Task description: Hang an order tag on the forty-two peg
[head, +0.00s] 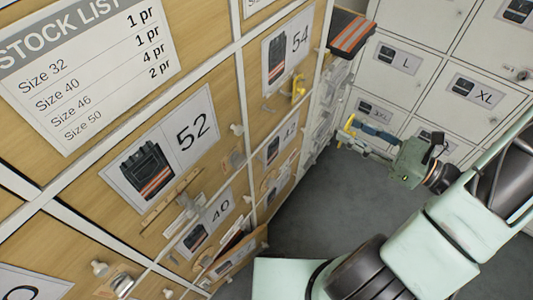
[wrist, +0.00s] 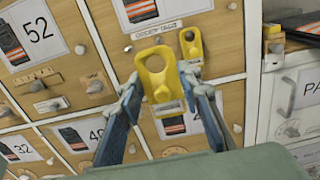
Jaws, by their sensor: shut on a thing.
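My gripper (head: 348,133) is shut on a yellow order tag (wrist: 172,84), which has a large hole near its top; my gripper's two blue fingers also show in the wrist view (wrist: 161,92). A second yellow tag (wrist: 191,46) hangs below the "order tags" lettering on the cabinet; yellow also shows there in the head view (head: 298,88). A label whose number seems to start with 4 (head: 290,131) sits below the 54 label; I cannot read it surely. In the wrist view the held tag and fingers cover part of the drawer behind. The forty-two peg cannot be told clearly.
Wooden drawers carry labels 52 (wrist: 37,31), 40 (wrist: 82,134) and 54 (head: 290,48), with knobs and small fittings sticking out. Pale lockers (head: 424,56) stand at the right. A dark item with orange stripes (head: 350,34) lies at the top. Grey floor (head: 320,205) is clear.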

